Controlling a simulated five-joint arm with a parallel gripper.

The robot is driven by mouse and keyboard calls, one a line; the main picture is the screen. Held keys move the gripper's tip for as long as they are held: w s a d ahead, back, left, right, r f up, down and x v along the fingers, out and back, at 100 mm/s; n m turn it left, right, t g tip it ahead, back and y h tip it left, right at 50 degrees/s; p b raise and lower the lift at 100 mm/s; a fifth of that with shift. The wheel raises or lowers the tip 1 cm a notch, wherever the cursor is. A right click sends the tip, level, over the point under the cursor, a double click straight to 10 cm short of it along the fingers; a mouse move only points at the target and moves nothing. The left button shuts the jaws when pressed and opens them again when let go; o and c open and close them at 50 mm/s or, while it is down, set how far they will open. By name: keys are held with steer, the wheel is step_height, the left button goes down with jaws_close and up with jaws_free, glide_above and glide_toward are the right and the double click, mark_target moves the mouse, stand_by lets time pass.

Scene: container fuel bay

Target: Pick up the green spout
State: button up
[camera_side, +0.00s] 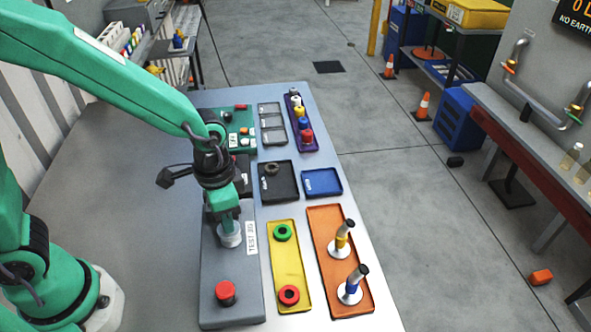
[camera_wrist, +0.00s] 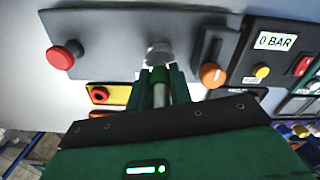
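The green spout (camera_wrist: 158,94) is a pale tube with a green band and a round silver foot. In the side view its silver foot (camera_side: 230,236) shows on the grey test jig (camera_side: 222,266), below my gripper (camera_side: 225,212). My gripper hides the upper part of the spout there. In the wrist view my gripper (camera_wrist: 160,82) has a finger on each side of the spout, close against it with no clear gap. The spout looks upright. Whether its foot touches the jig is hard to tell.
A red button (camera_side: 226,292) stands on the jig's near end. A yellow tray (camera_side: 286,264) with a green and a red ring lies to the right. Beyond it an orange tray (camera_side: 325,225) holds a yellow spout (camera_side: 342,238) and a blue spout (camera_side: 353,285).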

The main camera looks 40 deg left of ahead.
jaws_close()
steer(key=shift+r, duration=0.1)
steer(key=shift+r, duration=0.7)
step_height(320, 180, up, 3)
steer(key=shift+s+d+f, duration=0.1)
steer(key=shift+s+d, duration=0.05)
steer(key=s+d+r, duration=0.6)
steer(key=s, duration=0.3)
steer(key=shift+d+r, duration=0.25)
steer(key=shift+r, duration=0.05)
steer(key=shift+s, duration=0.1)
